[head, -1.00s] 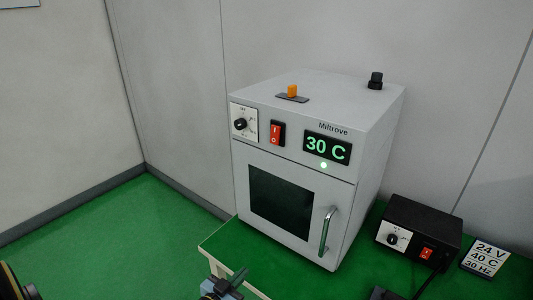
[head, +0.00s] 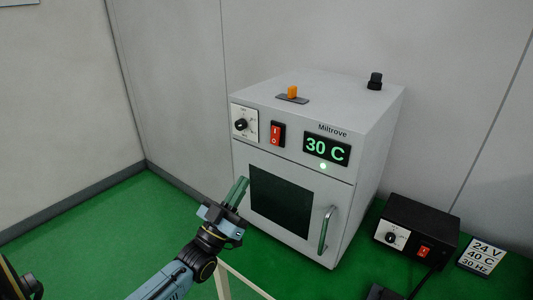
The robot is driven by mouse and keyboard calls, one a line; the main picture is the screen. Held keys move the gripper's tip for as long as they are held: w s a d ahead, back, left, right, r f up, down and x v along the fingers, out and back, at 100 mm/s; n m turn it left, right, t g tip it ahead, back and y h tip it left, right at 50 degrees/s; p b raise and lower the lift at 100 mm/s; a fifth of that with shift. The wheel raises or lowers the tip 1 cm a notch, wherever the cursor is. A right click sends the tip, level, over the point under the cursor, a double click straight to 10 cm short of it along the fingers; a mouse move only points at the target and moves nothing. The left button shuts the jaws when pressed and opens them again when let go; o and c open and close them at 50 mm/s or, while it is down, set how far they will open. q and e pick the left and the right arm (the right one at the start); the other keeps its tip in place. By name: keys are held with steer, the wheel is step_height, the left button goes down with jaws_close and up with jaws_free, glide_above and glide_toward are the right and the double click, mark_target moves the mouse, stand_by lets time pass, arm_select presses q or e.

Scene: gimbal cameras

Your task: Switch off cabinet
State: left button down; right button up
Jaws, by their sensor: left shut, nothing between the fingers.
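The cabinet (head: 373,150) is a pale grey box on a green-topped table. Its front panel carries a dial (head: 240,125), a red rocker switch (head: 276,134) marked I and O, and a display (head: 326,149) reading 30 C in green. A small green lamp (head: 323,166) glows below the display. The door has a dark window (head: 280,202) and a metal handle (head: 326,229). My left gripper (head: 239,187) is shut and empty, in front of the door's left edge, below the rocker switch and apart from it. My right gripper is not in view.
An orange toggle (head: 292,91) and a black knob (head: 375,80) sit on the cabinet's top. A black box (head: 420,222) with a dial and red switch stands at right, beside a card (head: 482,256) reading 24 V, 40 C, 30 Hz. Walls stand behind.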

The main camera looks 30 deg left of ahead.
mark_target(275, 140)
arm_select(q)
steer(key=x, duration=0.3)
steer(key=f+p+x, duration=0.1)
steer(key=x, duration=0.2)
steer(key=w+p+x, duration=0.1)
steer(key=x, duration=0.3)
steer(key=shift+w+f, duration=0.2)
steer(key=shift+f, duration=0.1)
steer(key=shift+w+d+f, duration=0.1)
steer(key=shift+w, duration=0.45)
